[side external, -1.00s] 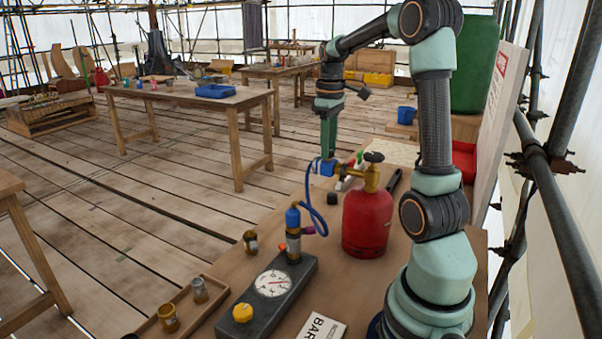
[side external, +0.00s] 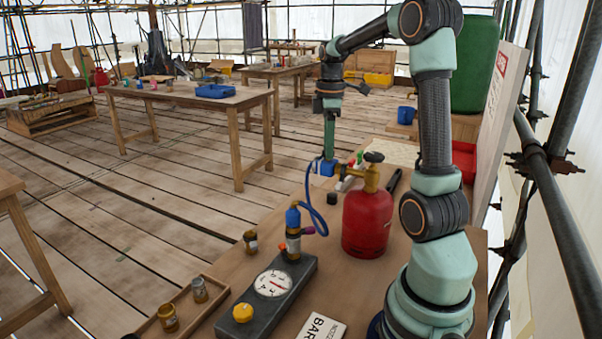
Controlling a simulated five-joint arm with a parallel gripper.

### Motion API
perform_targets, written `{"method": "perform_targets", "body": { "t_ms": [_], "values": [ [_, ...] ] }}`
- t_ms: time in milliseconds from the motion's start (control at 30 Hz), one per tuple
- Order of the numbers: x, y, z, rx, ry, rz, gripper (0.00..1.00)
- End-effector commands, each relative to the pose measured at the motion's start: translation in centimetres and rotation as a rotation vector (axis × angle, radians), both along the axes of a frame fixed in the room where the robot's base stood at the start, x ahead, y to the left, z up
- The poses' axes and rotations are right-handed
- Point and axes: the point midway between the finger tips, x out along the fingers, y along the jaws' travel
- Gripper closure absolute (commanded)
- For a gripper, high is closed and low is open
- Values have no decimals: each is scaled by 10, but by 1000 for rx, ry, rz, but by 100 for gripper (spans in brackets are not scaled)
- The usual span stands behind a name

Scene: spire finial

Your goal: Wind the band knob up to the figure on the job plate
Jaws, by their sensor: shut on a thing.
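My gripper (side external: 329,153) points straight down and is shut on a small blue knob (side external: 327,168) at the end of the brass valve fitting on the red gas bottle (side external: 367,224). The fingers hide part of the knob, and I cannot make out a band on it. A blue hose (side external: 308,194) runs from there to the blue-topped torch (side external: 293,228). The torch stands on a dark block with a white dial gauge (side external: 272,284), whose needle reading is too small to tell. A white plate (side external: 321,327) shows "BAR"; its figure is out of frame.
A yellow knob (side external: 242,312) sits on the dark block's near end. A black-handled tool (side external: 393,182) lies behind the bottle.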

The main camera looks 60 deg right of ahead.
Motion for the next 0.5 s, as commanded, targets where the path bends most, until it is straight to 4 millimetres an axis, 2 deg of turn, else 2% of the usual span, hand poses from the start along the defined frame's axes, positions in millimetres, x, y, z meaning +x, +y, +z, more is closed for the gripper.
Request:
{"method": "perform_targets", "body": {
  "t_ms": [400, 433, 500],
  "values": [
    [1, 0, 3, -5, -5, 7, 100],
    [1, 0, 3, -5, -5, 7, 52],
    [1, 0, 2, -4, -5, 7, 32]
  ]
}}
